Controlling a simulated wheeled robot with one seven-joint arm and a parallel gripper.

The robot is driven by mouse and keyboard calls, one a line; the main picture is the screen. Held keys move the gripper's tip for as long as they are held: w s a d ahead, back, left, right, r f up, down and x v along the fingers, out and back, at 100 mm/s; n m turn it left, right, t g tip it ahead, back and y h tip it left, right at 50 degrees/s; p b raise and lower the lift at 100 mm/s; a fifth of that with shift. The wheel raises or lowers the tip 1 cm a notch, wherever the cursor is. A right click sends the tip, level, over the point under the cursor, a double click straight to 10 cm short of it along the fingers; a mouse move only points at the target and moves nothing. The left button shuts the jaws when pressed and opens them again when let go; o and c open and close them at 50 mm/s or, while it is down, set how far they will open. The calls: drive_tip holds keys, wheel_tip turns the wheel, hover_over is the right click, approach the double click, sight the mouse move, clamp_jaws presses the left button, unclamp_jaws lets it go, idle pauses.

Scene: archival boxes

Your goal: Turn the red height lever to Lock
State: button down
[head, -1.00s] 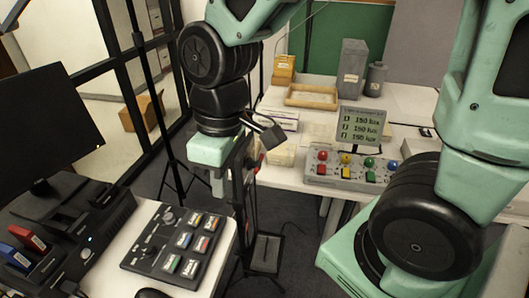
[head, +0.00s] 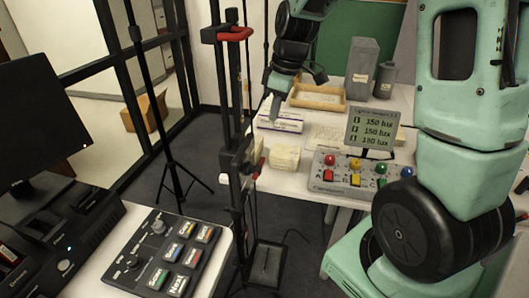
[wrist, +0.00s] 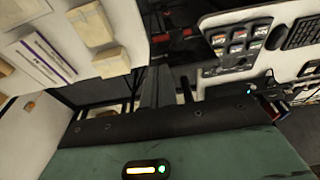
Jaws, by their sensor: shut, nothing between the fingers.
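A tall black stand (head: 236,120) rises left of the middle in the head view. A red handle (head: 235,33) sits across its top. A smaller red part (head: 257,168) shows on the clamp halfway down; I cannot tell from its size how it is turned, and no Lock marking is readable. My gripper (head: 273,115) points down behind and right of the stand, above the back table, apart from both red parts. In the wrist view its grey fingers (wrist: 156,88) are together with nothing between them. Red parts on black (wrist: 178,33) show beyond them, partly cut off.
A white box (head: 280,122) and a wooden tray (head: 318,97) lie near my gripper on the back table. A control box with coloured knobs (head: 345,182) and a lux display (head: 374,128) stand right. A button panel (head: 170,252) is at front left. A thin tripod (head: 172,165) stands left.

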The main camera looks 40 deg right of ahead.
sight(262, 160)
drive_tip(key=f, duration=0.4)
drive_tip(key=w+a+f+p, duration=0.1)
drive_tip(key=f, duration=0.4)
drive_tip(key=w+f, duration=0.1)
drive_tip(key=f, duration=0.3)
drive_tip(key=shift+a+f, duration=0.35)
drive_tip(key=shift+a, duration=0.05)
